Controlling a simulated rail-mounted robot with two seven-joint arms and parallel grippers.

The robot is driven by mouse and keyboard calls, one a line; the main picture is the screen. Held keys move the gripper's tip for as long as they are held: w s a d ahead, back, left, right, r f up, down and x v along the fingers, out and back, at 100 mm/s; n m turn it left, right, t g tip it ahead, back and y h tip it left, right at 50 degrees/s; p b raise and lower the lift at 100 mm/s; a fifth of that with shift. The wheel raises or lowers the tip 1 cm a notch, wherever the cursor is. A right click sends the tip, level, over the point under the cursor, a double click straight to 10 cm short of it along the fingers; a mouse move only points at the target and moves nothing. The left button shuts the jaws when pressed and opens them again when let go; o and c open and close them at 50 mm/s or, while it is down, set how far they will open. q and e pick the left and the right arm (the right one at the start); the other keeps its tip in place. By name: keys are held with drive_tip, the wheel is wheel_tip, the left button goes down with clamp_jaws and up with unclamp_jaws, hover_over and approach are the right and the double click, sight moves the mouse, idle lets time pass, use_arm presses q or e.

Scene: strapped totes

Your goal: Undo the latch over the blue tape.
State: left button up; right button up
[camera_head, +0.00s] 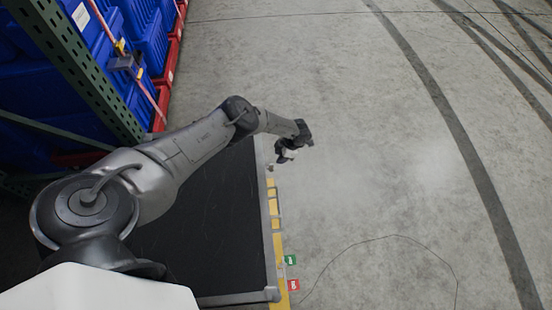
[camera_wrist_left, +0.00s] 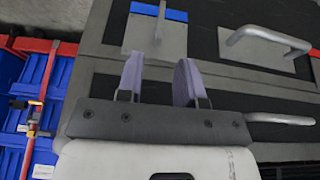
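An orange-red strap (camera_head: 108,32) runs down the front of the blue totes at the upper left of the head view. A grey latch (camera_head: 124,63) sits on it, with a small yellow patch (camera_head: 120,47) just above. In the left wrist view the strap (camera_wrist_left: 46,75) shows at the left with small fittings (camera_wrist_left: 33,104) on it. I cannot make out blue tape under a latch against the blue totes. My left gripper (camera_head: 284,155) is out over the floor, well right of the strap. Its fingers (camera_wrist_left: 160,80) stand apart and empty in the wrist view. My right gripper is not in view.
Blue totes (camera_head: 152,40) and red ones (camera_head: 162,100) stand behind a green rack post (camera_head: 85,65). The wrist view shows a dark panel with metal handles (camera_wrist_left: 268,38) and a blue strip (camera_wrist_left: 158,12) beyond the fingers. Open concrete floor (camera_head: 370,150) lies to the right.

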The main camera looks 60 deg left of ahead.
use_arm(q)
drive_tip(key=shift+p+v, duration=0.45)
drive_tip(key=shift+v, duration=1.2)
drive_tip(key=shift+f, duration=0.1)
